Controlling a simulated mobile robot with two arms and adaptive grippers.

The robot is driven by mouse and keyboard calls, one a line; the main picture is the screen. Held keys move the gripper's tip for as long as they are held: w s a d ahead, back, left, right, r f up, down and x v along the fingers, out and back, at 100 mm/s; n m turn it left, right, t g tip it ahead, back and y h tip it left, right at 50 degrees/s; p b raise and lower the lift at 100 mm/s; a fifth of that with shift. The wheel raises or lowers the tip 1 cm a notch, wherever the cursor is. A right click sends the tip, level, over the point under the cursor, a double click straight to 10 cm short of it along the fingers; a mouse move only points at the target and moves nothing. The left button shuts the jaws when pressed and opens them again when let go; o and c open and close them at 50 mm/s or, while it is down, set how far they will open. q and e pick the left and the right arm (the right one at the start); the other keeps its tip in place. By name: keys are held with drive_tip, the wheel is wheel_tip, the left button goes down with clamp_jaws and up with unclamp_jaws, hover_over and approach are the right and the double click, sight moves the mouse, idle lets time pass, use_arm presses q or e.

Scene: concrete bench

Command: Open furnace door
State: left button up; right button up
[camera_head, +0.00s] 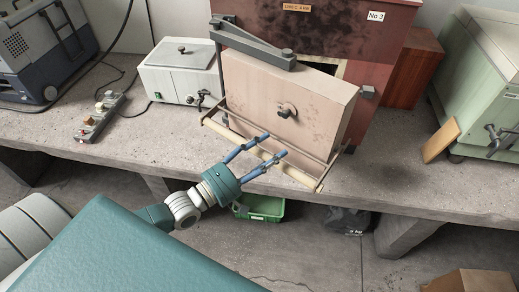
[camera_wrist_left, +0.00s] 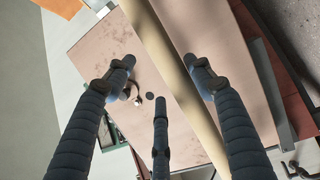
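The furnace (camera_head: 385,45) is a dark red cabinet at the back. Its thick beige door (camera_head: 300,105), with soot marks and a small dark knob, stands partly away from the front; a dark opening (camera_head: 315,66) shows above it. A long pale handle bar (camera_head: 228,134) runs across the low front of the door. My left gripper (camera_head: 274,145) is at the middle of this bar, its fingers apart. In the left wrist view the bar (camera_wrist_left: 178,60) passes between the spread fingers, nearer the right one; contact is unclear. My right gripper is out of view.
A white box (camera_head: 180,72) stands left of the door, with a power strip (camera_head: 100,115) further left. A pale green cabinet (camera_head: 485,75) and a leaning wooden block (camera_head: 441,140) stand right. A green bin (camera_head: 260,207) is below the bench (camera_head: 395,180).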

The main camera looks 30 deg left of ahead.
use_arm(q)
drive_tip(key=v, duration=1.1)
drive_tip(key=shift+s+a, duration=0.2)
drive_tip(key=shift+s, duration=0.1)
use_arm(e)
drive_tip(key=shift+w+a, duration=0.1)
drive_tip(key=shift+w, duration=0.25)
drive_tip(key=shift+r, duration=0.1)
use_arm(q)
drive_tip(key=s+a+p, duration=0.1)
drive_tip(key=s+p, duration=0.4)
drive_tip(key=s, duration=0.7)
drive_tip(key=shift+s+a+r, duration=0.2)
drive_tip(key=shift+s+r, duration=0.05)
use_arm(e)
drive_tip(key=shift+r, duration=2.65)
use_arm(q)
drive_tip(key=shift+p, duration=0.35)
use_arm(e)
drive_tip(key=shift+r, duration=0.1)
